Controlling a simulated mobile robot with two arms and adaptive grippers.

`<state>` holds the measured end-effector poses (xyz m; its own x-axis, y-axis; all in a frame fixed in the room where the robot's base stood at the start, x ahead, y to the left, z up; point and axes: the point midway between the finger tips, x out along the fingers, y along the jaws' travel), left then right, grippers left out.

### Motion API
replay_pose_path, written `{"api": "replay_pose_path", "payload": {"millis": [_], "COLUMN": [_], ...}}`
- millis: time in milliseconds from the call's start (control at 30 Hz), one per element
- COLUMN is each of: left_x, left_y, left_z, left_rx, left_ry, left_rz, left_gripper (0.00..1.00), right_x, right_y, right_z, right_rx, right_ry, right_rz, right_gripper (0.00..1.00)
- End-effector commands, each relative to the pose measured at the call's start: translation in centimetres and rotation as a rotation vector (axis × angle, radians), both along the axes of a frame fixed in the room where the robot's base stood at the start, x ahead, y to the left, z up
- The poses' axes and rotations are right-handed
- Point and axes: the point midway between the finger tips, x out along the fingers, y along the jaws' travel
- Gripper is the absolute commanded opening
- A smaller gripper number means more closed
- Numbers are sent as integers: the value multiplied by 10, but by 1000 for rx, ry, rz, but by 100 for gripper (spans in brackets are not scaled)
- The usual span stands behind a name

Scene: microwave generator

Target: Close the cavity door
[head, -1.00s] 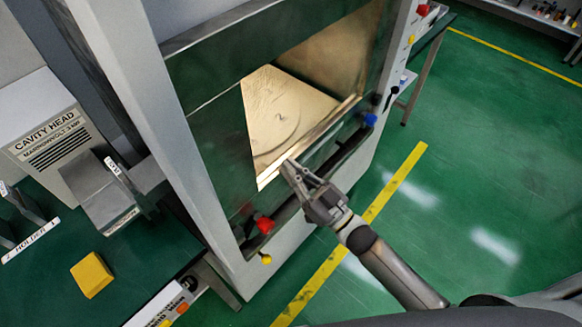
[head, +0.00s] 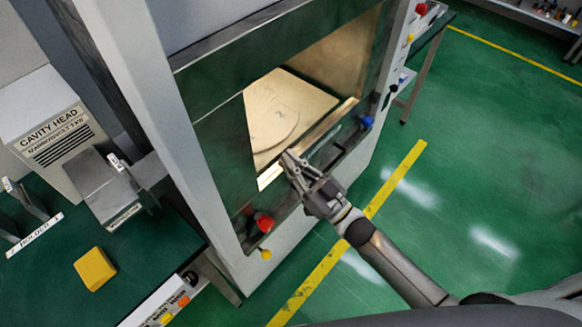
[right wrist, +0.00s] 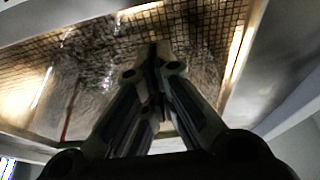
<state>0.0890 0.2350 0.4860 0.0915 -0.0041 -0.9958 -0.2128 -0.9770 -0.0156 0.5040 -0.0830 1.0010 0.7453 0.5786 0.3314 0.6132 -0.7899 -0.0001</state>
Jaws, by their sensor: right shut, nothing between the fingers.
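The cavity door (head: 222,126) shows as a dark green-tinted panel on the front of the tall grey cabinet, with the lit tan cavity interior (head: 283,110) visible through its middle. How far the door stands from its frame I cannot tell. My right gripper (head: 288,160) is shut and empty, with its fingertips at the lower lit edge of the window area. Whether they touch is unclear. In the right wrist view, the shut fingers (right wrist: 152,60) point at a mesh-patterned pane (right wrist: 205,45) with a bright metal edge. My left gripper is not in view.
The green floor (head: 480,170) to the right is clear.

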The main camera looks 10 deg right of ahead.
Motion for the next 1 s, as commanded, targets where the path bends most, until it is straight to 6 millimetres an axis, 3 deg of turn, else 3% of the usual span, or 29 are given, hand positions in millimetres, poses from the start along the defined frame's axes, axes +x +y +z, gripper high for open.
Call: {"api": "replay_pose_path", "payload": {"millis": [300,500,867,967,1000], "left_x": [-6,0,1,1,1], "left_y": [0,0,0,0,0], "left_z": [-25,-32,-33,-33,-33], "left_rx": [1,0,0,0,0], "left_ry": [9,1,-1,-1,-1], "left_rz": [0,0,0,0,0], "left_gripper": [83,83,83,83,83], "right_x": [-50,-68,-72,-66,-62], "right_y": [-39,-53,-59,-66,-71], "right_z": [-22,-28,-32,-57,-75], "right_rx": [0,1,-2,-31,-52], "right_ry": [-2,-4,3,59,99], "right_rz": [1,1,-6,-48,-76], "right_gripper": [0,0,0,0,0]}}
